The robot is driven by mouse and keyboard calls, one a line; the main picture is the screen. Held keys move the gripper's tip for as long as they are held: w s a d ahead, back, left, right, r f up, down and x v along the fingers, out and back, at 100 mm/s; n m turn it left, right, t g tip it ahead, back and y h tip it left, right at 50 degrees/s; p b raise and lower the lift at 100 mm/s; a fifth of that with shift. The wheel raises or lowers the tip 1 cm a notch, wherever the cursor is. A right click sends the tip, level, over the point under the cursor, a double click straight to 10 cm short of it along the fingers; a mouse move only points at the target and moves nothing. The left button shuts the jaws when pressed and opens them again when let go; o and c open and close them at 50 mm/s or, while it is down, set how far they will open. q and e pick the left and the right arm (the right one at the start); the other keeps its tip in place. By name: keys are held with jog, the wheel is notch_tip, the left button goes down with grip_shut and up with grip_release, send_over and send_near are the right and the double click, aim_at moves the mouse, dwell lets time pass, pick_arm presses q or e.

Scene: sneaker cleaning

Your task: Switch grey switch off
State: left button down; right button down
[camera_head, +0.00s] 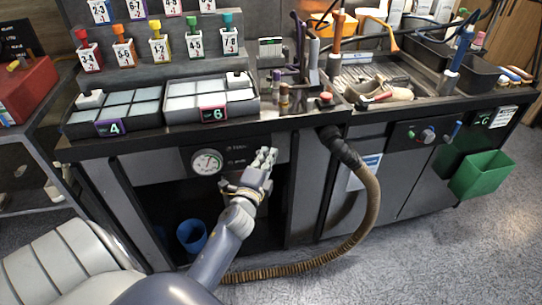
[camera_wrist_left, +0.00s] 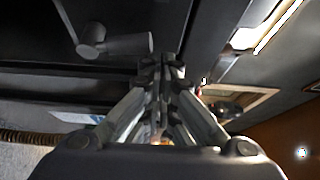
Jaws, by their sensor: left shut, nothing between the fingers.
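A dark control panel (camera_head: 222,160) with a round white dial (camera_head: 207,161) is on the front of the workbench. Small markings are on its right part, too small to read. I cannot pick out the grey switch for certain in the head view. My left gripper (camera_head: 266,157) is in front of the panel's right end, fingers pointing up, and may hide part of it. In the left wrist view the fingers (camera_wrist_left: 160,68) are together and empty. A grey lever-like part with a rounded end (camera_wrist_left: 92,42) is left of the fingertips, apart from them. My right gripper is not in view.
The bench top (camera_head: 300,108) overhangs the panel just above the gripper. A brown ribbed hose (camera_head: 368,205) hangs to the gripper's right. A blue bin (camera_head: 191,236) stands in the open bay below. A green bin (camera_head: 482,175) hangs at the right.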

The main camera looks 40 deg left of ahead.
pick_arm(q)
jog(key=shift+s+a, duration=0.25)
jog(key=shift+s, duration=0.05)
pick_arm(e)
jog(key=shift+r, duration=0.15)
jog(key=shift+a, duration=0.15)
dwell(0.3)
